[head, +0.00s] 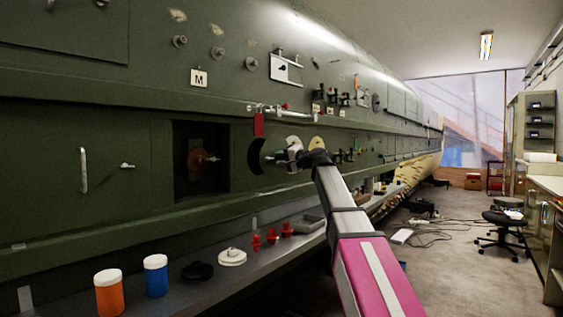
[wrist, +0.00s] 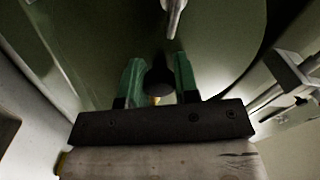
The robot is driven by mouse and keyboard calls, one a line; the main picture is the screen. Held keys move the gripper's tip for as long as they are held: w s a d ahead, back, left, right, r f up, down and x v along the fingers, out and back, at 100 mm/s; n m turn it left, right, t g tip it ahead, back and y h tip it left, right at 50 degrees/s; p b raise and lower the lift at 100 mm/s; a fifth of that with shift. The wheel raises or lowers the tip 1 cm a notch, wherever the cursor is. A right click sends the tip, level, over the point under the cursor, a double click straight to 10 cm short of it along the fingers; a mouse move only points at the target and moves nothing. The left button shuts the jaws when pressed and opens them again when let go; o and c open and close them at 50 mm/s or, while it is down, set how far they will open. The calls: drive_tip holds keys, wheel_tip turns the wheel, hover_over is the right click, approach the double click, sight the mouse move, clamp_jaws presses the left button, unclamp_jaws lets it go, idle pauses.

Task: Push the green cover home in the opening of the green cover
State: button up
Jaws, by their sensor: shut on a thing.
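The green cover (head: 270,152) is a round dark green disc on the fuselage side. It fills much of the wrist view (wrist: 215,60). My gripper (head: 291,155) is in front of it; its green fingers (wrist: 158,78) are closed around a dark knob on the cover's face. A dark crescent of the opening (head: 255,157) shows at the cover's left edge in the head view, so the cover does not sit flush over it there. The rest of the opening is hidden behind the cover. I cannot tell how deep the cover sits.
A square recess (head: 202,161) with a brown round part lies to the left. A red tag (head: 259,125) hangs just above the cover. Below runs a shelf with an orange jar (head: 109,294), a blue jar (head: 156,277) and red fittings (head: 272,237). Floor to the right is partly clear.

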idle(0.3)
drive_tip(key=shift+x, duration=2.5)
drive_tip(key=o, duration=0.4)
drive_tip(key=c, duration=0.4)
